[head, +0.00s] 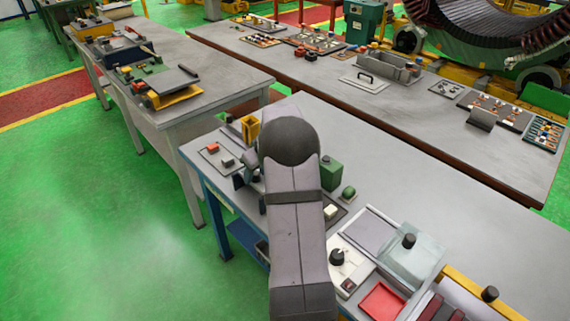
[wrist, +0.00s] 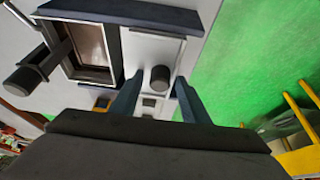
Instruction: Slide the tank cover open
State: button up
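In the wrist view, a pale flat panel (wrist: 143,55) carries a short black knob (wrist: 160,79); it looks like the tank cover, but I cannot be sure. Beside it on the left is a rectangular frame (wrist: 70,62) with a light rim and a brown inside, which may be the tank. My gripper (wrist: 156,100) is open, its two blue-grey fingers on either side of the knob in the picture. I cannot tell whether they touch it. In the head view, my arm hides much of this area. A pale box (head: 418,262) with a black knob stands right of the arm.
A white control box (head: 350,282) with a black knob and a red tray (head: 382,302) sit right of my arm. A green block (head: 331,173) stands beside it. Two other tables hold tools and parts. The bench's far right surface (head: 470,230) is clear.

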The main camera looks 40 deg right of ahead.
aim_at(257, 173)
jog(key=shift+s+a+f, duration=0.2)
jog(key=shift+s+f, duration=0.1)
jog(key=shift+f, duration=0.2)
jog(key=shift+w+d+r+p, duration=0.15)
jog(key=shift+w+r+p, duration=0.05)
jog(key=shift+r+p, duration=0.75)
jog(key=shift+w+d+r+p, duration=0.1)
jog(key=shift+r+p, duration=0.8)
jog(key=shift+r, duration=1.25)
jog(key=s+a+r+g, duration=0.1)
jog(key=s+a, duration=0.3)
jog(key=a, duration=0.7)
jog(key=s+a+g, duration=0.2)
jog(key=s+a, duration=0.7)
jog(key=s, duration=0.2)
jog(key=s+a+f+g, duration=0.1)
jog(key=s+a, duration=0.8)
jog(key=s, duration=0.3)
jog(key=shift+f+g, duration=0.25)
jog(key=shift+g, duration=0.15)
jog(key=shift+f, duration=0.1)
